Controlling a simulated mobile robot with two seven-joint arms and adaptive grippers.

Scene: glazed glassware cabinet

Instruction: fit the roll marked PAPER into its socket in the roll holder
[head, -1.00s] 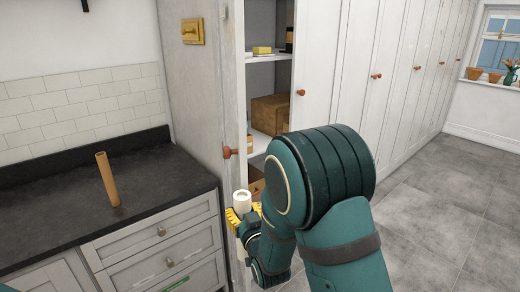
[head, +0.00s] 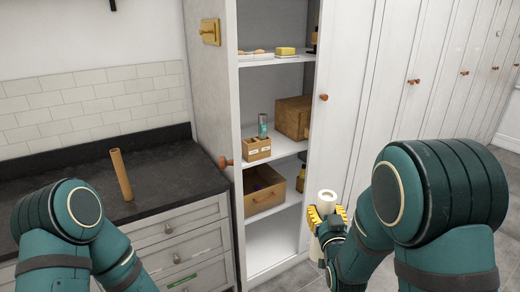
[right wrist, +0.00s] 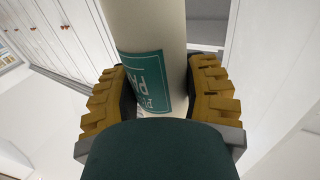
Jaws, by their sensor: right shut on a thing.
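My right gripper (head: 327,217) is shut on a cream roll (head: 327,197), held roughly upright in front of the open cabinet. The holder's socket openings are too small to make out. My left arm shows at the lower left; its gripper is out of view.
A larger brown box (head: 293,117) stands right of the holder, and an open wooden box (head: 264,188) sits on the shelf below. The cabinet's right door (head: 345,100) borders the opening.

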